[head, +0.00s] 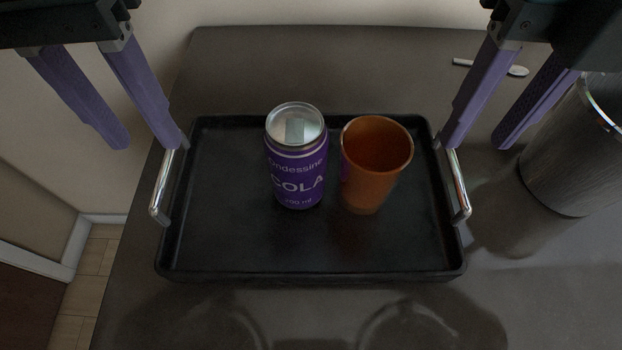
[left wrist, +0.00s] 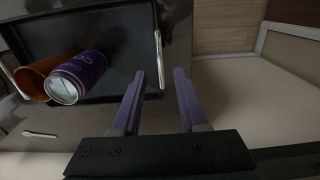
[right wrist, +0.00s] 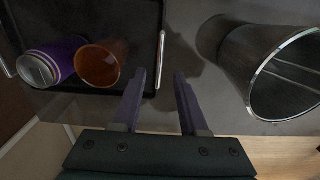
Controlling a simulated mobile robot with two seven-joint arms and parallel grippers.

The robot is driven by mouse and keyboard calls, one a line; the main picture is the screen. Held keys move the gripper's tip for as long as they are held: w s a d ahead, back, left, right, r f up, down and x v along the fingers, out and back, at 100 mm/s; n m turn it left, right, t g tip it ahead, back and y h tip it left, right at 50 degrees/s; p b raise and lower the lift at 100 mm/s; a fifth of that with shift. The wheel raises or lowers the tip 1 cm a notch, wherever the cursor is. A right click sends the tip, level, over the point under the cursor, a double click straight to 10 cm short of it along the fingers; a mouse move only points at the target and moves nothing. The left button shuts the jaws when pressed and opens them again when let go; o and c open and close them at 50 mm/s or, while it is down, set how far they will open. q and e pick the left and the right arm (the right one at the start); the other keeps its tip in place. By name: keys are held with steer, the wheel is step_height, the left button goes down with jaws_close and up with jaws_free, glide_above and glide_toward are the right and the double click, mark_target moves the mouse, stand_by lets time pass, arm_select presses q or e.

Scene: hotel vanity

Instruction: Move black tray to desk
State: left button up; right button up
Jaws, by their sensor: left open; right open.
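The black tray (head: 240,245) lies flat on a dark grey surface, with a silver handle at each short side. A purple cola can (head: 297,165) and an orange cup (head: 375,165) stand upright on it. Neither gripper holds anything.
A dark metal bin (head: 575,150) stands right of the tray, close to my right gripper. A white spoon (head: 490,67) lies on the surface (head: 330,75) behind. The surface's left edge is close to the tray, with floor (head: 90,280) beyond.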

mark_target(164, 165)
arm_select(q)
step_height(164, 165, down, 8)
steer(key=shift+r, duration=0.1)
arm_select(e)
step_height(164, 165, down, 8)
steer(key=shift+r, duration=0.1)
arm_select(q)
steer(key=shift+c, duration=0.3)
arm_select(e)
steer(key=shift+c, duration=0.3)
arm_select(q)
jaws_close()
arm_select(e)
jaws_close()
stand_by(0.3)
